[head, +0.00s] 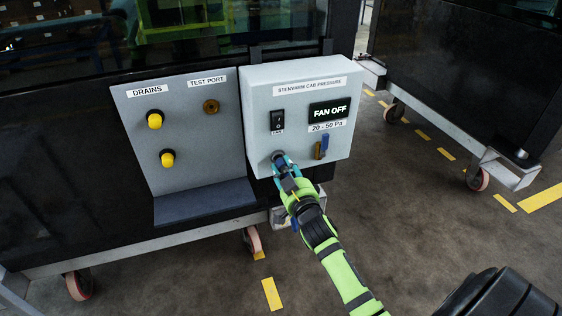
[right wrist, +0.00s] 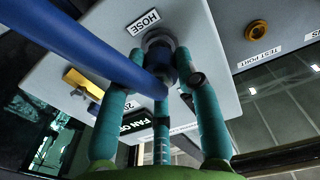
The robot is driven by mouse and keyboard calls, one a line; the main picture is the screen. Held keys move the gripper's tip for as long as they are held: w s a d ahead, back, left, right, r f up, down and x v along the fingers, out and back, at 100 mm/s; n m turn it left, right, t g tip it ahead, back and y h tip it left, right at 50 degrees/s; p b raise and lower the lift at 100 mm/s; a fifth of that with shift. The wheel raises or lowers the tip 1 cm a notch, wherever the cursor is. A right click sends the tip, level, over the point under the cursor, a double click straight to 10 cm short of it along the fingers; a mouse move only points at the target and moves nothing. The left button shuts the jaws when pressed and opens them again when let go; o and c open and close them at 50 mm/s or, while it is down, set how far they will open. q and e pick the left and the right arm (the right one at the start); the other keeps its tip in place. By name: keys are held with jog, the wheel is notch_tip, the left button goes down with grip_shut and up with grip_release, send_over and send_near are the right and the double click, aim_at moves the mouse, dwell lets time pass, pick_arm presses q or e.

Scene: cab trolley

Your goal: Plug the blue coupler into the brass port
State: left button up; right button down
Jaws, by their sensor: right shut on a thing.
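The brass port (head: 211,106) is a round brass fitting under the TEST PORT label on the grey panel. It also shows in the right wrist view (right wrist: 257,30), with nothing plugged in. My right gripper (head: 284,165) is at the lower left of the white control box. Its teal fingers are shut around the blue coupler (right wrist: 182,62), at the dark round fitting (right wrist: 160,38) by the HOSE label. A thick blue hose (right wrist: 80,45) crosses to the fingers. The fingers partly hide the coupler, so I cannot tell whether it is seated in that fitting. My left gripper is not in view.
The white box (head: 262,104) carries a black switch (head: 277,121), a FAN OFF display (head: 328,109) and a brass valve (head: 319,151) with a blue handle. Two yellow drain knobs (head: 155,121) are left of the brass port. A dark ledge (head: 203,201) juts out below the panel.

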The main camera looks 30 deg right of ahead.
aim_at(286, 173)
jog(key=shift+p+v, duration=0.8)
jog(key=shift+v, duration=1.3)
